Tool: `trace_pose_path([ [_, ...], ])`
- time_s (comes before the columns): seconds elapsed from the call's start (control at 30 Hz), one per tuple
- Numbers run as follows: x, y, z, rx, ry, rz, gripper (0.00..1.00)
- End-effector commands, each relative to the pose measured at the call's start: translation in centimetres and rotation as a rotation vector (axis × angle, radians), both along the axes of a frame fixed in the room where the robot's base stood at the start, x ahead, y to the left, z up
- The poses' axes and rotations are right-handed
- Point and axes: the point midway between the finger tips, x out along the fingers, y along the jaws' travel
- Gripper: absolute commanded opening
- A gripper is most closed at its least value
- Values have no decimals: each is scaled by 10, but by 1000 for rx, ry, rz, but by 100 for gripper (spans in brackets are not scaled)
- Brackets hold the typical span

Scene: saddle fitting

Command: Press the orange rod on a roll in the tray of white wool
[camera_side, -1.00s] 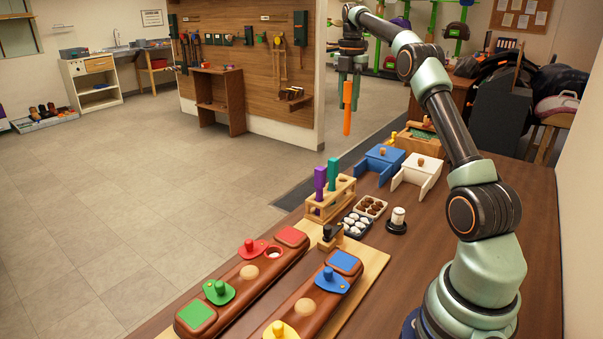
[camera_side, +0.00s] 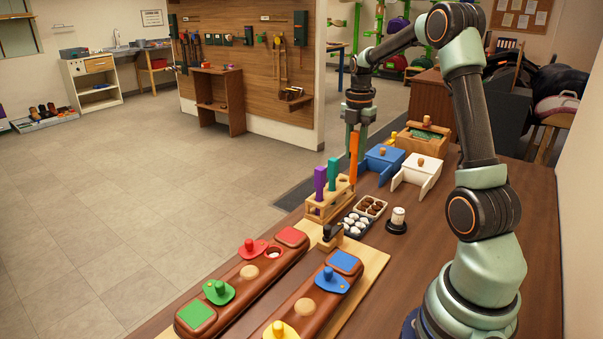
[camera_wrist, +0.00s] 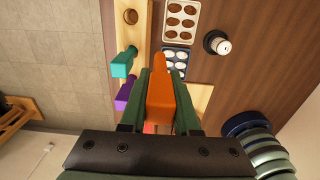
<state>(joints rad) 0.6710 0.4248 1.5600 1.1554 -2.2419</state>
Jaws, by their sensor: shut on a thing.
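My gripper (camera_side: 356,128) is shut on the orange rod (camera_side: 353,160), which hangs upright below it. The rod also fills the middle of the wrist view (camera_wrist: 161,100). In the side view its lower end overlaps the right end of the wooden rack; whether it touches is unclear. The dark tray (camera_side: 346,232) with several white wool rolls (camera_side: 355,223) lies beside the rack, nearer the camera. In the wrist view the rolls (camera_wrist: 180,56) show just beyond the rod tip, to its right. The rod hides the tray's left edge there.
The wooden rack (camera_side: 330,211) holds a purple rod (camera_side: 320,181) and a teal rod (camera_side: 332,172). A beige tray of brown pieces (camera_side: 371,205) adjoins the wool tray. A white roll on a black base (camera_side: 397,220) stands right.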

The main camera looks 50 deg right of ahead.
Motion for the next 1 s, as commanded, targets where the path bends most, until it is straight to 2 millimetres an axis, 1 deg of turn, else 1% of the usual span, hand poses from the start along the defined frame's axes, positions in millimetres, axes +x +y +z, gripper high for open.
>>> trace_pose_path([
  [0.1, -12, 11, -12, 0, 1, 0, 0],
  [0.3, -23, 20, -23, 0, 1, 0, 0],
  [0.47, -24, 21, -31, 1, 1, 0, 0],
  [0.8, -24, 21, -61, 2, 2, 0, 0],
  [1.0, -24, 21, -72, 1, 2, 0, 0],
])
